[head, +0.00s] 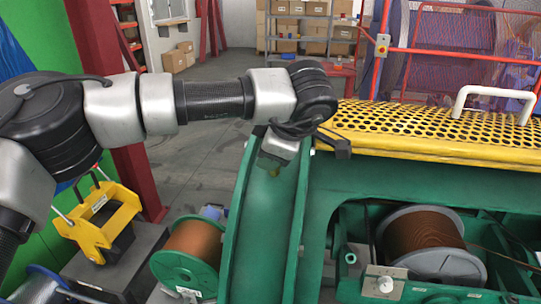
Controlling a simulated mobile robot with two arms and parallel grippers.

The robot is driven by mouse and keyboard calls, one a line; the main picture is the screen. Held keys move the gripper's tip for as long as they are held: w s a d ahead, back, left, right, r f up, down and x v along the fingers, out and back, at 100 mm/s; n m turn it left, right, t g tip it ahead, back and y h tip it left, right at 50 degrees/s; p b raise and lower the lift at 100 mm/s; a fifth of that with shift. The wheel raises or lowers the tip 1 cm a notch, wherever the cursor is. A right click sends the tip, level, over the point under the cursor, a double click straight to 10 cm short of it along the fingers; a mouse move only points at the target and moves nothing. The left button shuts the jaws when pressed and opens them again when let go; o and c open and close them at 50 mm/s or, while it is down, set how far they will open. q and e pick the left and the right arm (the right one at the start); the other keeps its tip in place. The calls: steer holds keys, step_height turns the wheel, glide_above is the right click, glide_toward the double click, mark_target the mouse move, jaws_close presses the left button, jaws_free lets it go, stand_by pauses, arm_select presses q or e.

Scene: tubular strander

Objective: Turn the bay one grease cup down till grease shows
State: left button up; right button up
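My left arm reaches in from the left, and its wrist is bent down over the curved green ring of the machine (232,262). The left gripper (273,163) points down at the ring's upper part; its fingers are mostly hidden behind the wrist and too small to read. A small brassy olive piece shows just under it, possibly the grease cup, but I cannot tell it from the fingertips. No grease can be made out. My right gripper is out of view.
A yellow perforated guard (430,122) with a white handle (490,98) lies right of the wrist. A copper wire spool (425,232) sits in the green frame, near a white knobbed block (385,285). Another spool (193,247) and a yellow clamp-like fixture (98,215) stand left.

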arm_select(q)
steer(key=m+t+b, duration=0.1)
steer(key=m, duration=0.3)
steer(key=shift+m+t+h+b, duration=0.4)
steer(key=m+t+h+b, duration=0.1)
steer(key=m, duration=0.3)
steer(key=shift+m+b, duration=0.3)
steer(key=shift+m, duration=0.1)
steer(key=m+h, duration=0.1)
steer(key=m, duration=0.2)
steer(key=shift+m+t+h+b, duration=0.3)
steer(key=shift+t+h+b, duration=0.1)
steer(key=shift+m+h, duration=0.7)
steer(key=shift+m, duration=1.1)
steer(key=shift+m, duration=0.3)
steer(key=o, duration=0.9)
steer(key=shift+o, duration=0.2)
steer(key=shift+r, duration=0.1)
